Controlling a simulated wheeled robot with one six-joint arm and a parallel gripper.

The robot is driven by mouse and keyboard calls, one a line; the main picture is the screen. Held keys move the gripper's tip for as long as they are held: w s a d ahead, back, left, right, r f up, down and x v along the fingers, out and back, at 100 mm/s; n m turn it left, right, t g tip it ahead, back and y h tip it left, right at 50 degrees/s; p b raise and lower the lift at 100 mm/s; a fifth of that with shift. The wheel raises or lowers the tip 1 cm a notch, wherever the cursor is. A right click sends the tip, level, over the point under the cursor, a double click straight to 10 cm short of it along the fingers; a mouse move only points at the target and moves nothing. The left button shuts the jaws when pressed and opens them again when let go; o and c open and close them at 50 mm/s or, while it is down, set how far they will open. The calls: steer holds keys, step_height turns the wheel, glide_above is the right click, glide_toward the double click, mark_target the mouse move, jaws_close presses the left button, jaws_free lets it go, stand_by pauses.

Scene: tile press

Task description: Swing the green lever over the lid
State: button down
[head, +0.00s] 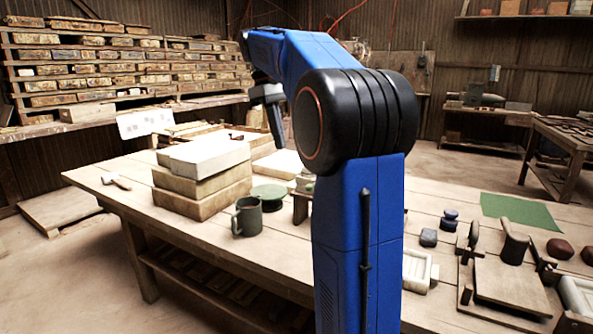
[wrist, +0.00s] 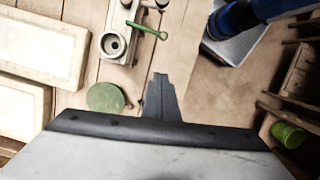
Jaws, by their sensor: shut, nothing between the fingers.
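The green lever (wrist: 148,31) shows in the wrist view as a thin rod with a ring at its right end. It lies beside a pale grey fixture (wrist: 122,28) with a round, cup-like part (wrist: 112,43); I cannot tell for certain which part is the lid. In the head view my arm hides most of this area. My gripper (wrist: 160,78) is shut and empty in the wrist view, below the lever in the picture and apart from it. In the head view my gripper (head: 274,122) hangs above the table, behind my arm.
A green disc (wrist: 105,97) lies left of my fingers; it also shows in the head view (head: 268,193). Near it are stacked pale slabs (head: 203,180) and a dark green mug (head: 247,217). Blocks and a wooden board (head: 512,286) occupy the table's right side.

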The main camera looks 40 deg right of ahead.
steer(key=s+d+f, duration=0.2)
steer(key=s+f, duration=0.3)
steer(key=f, duration=0.5)
steer(key=shift+s+d+f, duration=0.25)
steer(key=shift+s+d, duration=0.05)
steer(key=shift+d, duration=0.05)
steer(key=shift+s+d+f, duration=0.1)
steer(key=shift+s, duration=0.6)
